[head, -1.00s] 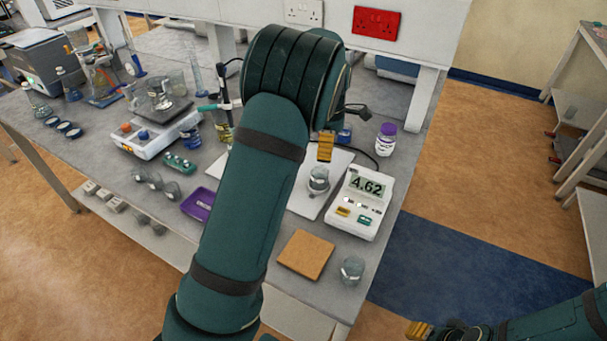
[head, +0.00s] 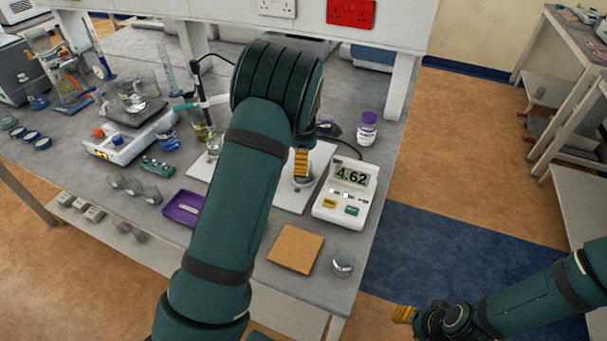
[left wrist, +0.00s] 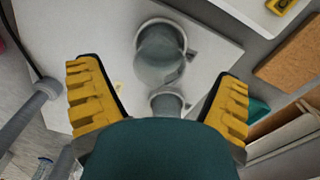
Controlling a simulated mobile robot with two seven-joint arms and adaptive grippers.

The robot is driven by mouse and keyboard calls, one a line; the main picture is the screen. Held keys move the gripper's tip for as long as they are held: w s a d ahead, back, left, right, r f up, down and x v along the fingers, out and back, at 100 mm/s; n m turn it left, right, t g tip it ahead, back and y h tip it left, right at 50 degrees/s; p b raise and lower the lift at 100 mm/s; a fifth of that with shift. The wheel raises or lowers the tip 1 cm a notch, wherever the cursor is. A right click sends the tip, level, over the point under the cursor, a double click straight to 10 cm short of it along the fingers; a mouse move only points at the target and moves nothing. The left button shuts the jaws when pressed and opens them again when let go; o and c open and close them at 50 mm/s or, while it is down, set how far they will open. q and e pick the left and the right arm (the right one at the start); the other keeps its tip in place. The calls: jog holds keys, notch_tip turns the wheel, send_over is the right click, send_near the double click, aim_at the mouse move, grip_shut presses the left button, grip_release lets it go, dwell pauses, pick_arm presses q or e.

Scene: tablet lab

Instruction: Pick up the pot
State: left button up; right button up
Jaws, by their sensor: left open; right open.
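A small grey, glassy pot (head: 303,183) stands on a white board (head: 290,203) beside the meter. My left gripper (head: 301,162) is right above it and hides its upper part in the head view. In the left wrist view, my left gripper (left wrist: 158,100) is open, with its yellow fingers wide apart and nothing held. A round pot (left wrist: 160,52) shows beyond the fingertips, and a smaller round vessel (left wrist: 167,102) is nearer, partly covered by my gripper body. My right gripper (head: 404,314) is low at the right, away from the bench; its finger gap is hard to see.
A meter reading 4.62 (head: 343,193) stands just right of the pot. A cork mat (head: 294,249) and a glass beaker (head: 343,263) lie nearer the bench edge. A purple-capped jar (head: 367,129) and an electrode stand (head: 203,120) are close by. A purple tray (head: 184,207) sits left.

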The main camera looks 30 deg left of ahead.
pick_arm(q)
notch_tip(320, 180, down, 5)
jog(key=shift+a+f, duration=0.1)
jog(key=shift+a, duration=0.05)
jog(key=c, duration=1.3)
